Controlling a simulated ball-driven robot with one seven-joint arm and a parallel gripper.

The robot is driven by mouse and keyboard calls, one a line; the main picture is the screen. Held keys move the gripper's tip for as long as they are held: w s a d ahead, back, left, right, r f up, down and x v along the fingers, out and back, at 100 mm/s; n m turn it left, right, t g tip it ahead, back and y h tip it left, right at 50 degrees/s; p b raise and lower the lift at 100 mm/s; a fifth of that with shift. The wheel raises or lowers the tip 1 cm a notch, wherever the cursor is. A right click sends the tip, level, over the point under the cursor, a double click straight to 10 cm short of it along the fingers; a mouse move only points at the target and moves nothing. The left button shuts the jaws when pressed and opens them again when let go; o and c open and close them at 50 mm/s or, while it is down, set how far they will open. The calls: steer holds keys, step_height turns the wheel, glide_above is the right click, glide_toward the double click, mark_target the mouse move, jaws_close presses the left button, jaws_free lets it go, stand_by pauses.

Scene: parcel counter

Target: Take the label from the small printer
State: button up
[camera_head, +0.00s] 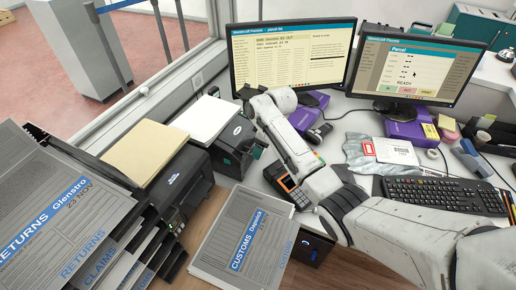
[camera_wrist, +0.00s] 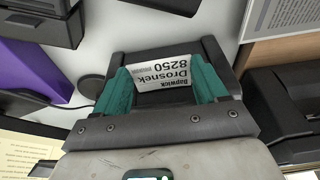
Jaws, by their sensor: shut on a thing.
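In the wrist view, my gripper (camera_wrist: 163,84) has its two teal fingers shut on a white label (camera_wrist: 160,72). The label's print is upside down in this view and reads Bapwick, Drosnek, 8250. A dark block (camera_wrist: 155,54) lies directly behind the label, where the printer is. I cannot tell whether the label still touches it. In the head view, my gripper (camera_head: 257,149) is low on the counter, beside the right side of a dark machine (camera_head: 229,158) with white sheets on top. The label is hidden in that view.
A card terminal (camera_head: 287,187) stands close to the right of my gripper, with purple boxes (camera_head: 308,112) behind. A monitor (camera_head: 290,55) rises at the back. Newspaper-like sheets (camera_head: 245,240) lie in front. A keyboard (camera_head: 442,195) and a grey parcel bag (camera_head: 365,152) are at the right.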

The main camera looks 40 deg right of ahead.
steer(key=shift+p+v, duration=1.55)
steer(key=shift+p, duration=0.15)
steer(key=shift+s, duration=0.15)
steer(key=w+p+v, duration=0.2)
steer(key=p+v, duration=0.4)
steer(key=v, duration=0.2)
steer(key=shift+a+r, duration=0.3)
steer(key=shift+r, duration=0.15)
steer(key=shift+s+f, duration=0.1)
